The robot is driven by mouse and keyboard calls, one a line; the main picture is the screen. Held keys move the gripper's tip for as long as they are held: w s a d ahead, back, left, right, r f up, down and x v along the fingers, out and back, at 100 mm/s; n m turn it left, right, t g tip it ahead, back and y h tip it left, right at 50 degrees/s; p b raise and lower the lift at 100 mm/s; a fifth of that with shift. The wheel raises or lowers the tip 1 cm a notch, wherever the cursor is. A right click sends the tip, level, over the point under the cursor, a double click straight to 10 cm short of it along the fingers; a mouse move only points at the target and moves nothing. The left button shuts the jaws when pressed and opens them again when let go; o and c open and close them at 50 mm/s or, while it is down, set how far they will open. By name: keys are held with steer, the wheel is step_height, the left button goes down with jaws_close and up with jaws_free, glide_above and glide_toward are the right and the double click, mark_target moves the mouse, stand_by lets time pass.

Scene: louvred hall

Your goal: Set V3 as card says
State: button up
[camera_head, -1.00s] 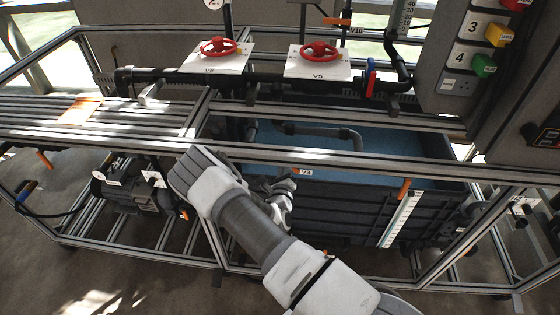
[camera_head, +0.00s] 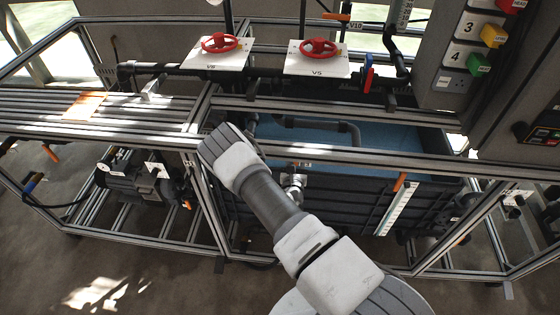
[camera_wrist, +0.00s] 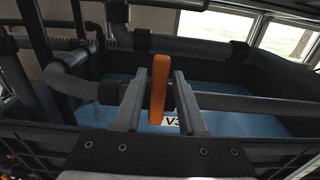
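The V3 valve's orange lever handle (camera_wrist: 160,88) stands upright in the wrist view, in front of the blue-lined tank. The V3 label (camera_wrist: 172,121) is just below it, partly covered by a finger. My gripper (camera_wrist: 159,82) is open, with one finger on each side of the handle and a narrow gap showing. In the head view my gripper (camera_head: 293,186) is at the tank's near wall, below the frame rail; the lever is hidden there. A flat orange sheet (camera_head: 85,106) lies on the left slatted bench; I cannot read any writing on it.
Red handwheels V5 (camera_head: 319,47) and another (camera_head: 220,43) stand on white plates behind. A grey panel (camera_head: 462,50) with numbered coloured switches is at right. The aluminium rail (camera_head: 380,160) runs above my gripper. A pump (camera_head: 130,185) sits at lower left.

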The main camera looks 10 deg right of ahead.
steer(key=shift+o, duration=0.9)
steer(key=p+v, duration=0.2)
steer(key=v, duration=0.5)
steer(key=shift+r, duration=0.1)
